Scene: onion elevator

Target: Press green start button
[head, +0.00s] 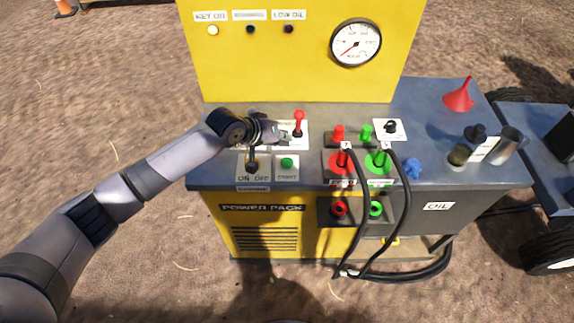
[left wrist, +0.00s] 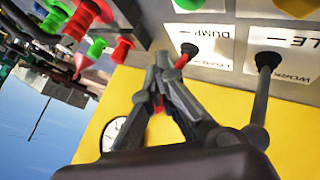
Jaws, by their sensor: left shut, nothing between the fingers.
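The green start button (head: 287,162) sits on a white plate on the front part of the grey control deck (head: 225,180), beside the ON/OFF key plate (head: 254,174). My left gripper (head: 284,133) is over the deck, behind the button as seen in the head view and apart from it. It is close to a red-knobbed lever (head: 298,118). In the left wrist view my left gripper (left wrist: 163,72) has its fingers together with nothing held, near the lever on the DUMP/LOAD plate (left wrist: 212,46). My right gripper is not in view.
A yellow panel (head: 290,75) with a gauge (head: 355,43) stands behind the deck. Red and green hose couplings with black hoses (head: 360,210) are right of the button. Another lever (left wrist: 265,75) on a WORK plate stands near my gripper. A red funnel (head: 459,95) is farther right.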

